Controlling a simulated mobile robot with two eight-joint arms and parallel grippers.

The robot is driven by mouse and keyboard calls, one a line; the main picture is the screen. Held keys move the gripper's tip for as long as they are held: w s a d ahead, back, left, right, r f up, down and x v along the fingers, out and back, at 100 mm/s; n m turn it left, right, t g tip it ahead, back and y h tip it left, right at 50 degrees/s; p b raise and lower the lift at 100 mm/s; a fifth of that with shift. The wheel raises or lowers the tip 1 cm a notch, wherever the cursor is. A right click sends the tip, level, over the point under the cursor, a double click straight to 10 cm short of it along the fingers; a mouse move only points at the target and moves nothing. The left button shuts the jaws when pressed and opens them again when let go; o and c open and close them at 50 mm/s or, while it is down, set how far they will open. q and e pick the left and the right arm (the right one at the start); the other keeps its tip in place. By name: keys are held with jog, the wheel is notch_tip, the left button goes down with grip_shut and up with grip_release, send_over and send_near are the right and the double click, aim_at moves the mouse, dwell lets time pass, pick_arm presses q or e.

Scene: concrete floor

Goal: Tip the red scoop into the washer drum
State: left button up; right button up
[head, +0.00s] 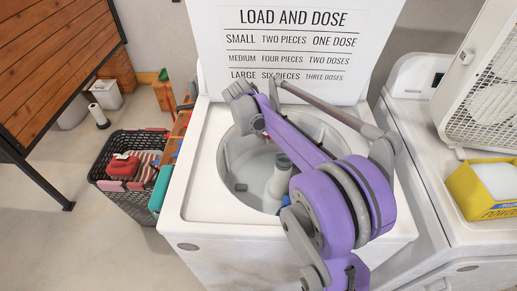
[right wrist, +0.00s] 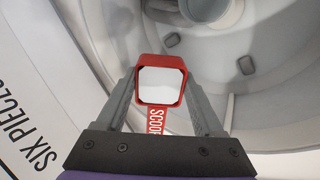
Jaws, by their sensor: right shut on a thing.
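The red scoop (right wrist: 161,61) is in the right wrist view, with white powder showing inside its square rim and its lettered handle (right wrist: 155,122) running back toward my gripper. My right gripper (right wrist: 160,88) is shut on the scoop. In the head view my right gripper (head: 240,91) is over the back left of the washer (head: 200,200)'s top opening. The scoop is mostly hidden there behind my arm. The washer drum (head: 238,160) is open, with a pale central post (head: 280,178); its grey inside (right wrist: 212,75) also shows in the right wrist view. My left gripper is out of view.
A "Load and dose" sign (head: 292,50) stands behind the opening. A dark basket (head: 125,200) with red items is left of the washer. On the right, a second white machine (head: 425,160) bears a box fan (head: 490,100) and a yellow box (head: 468,195).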

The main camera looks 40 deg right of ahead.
jog(key=shift+s+a+r+h, duration=0.1)
jog(key=shift+s+a+h, duration=0.05)
jog(key=shift+a+h, duration=0.2)
dwell(0.3)
jog(key=shift+a+h+b, duration=0.35)
jog(key=shift+a+b, duration=0.1)
jog(key=shift+b, duration=0.05)
jog(key=shift+a+r+t+h+b, duration=0.2)
jog(key=shift+a+t+h+b, duration=0.1)
jog(key=shift+h+b, duration=0.4)
dwell(0.6)
jog(key=shift+a+r+h+b, duration=0.1)
jog(key=shift+a+h+b, duration=0.05)
jog(key=shift+h+b, duration=0.5)
jog(key=shift+a+r+h+b, duration=0.1)
jog(key=shift+h+b, duration=0.4)
jog(key=shift+h, duration=0.25)
dwell(0.7)
jog(key=shift+s+a+r+t+h+b, duration=0.15)
jog(key=shift+t+h+b, duration=0.1)
jog(key=shift+h+b, duration=0.5)
jog(key=shift+a+t+h+b, duration=0.1)
jog(key=shift+t+h+b, duration=0.15)
jog(key=shift+h+b, duration=0.45)
dwell(0.7)
jog(key=shift+s+a+r+h+b, duration=0.1)
jog(key=shift+a+h+b, duration=0.6)
jog(key=shift+b, duration=0.15)
dwell(0.5)
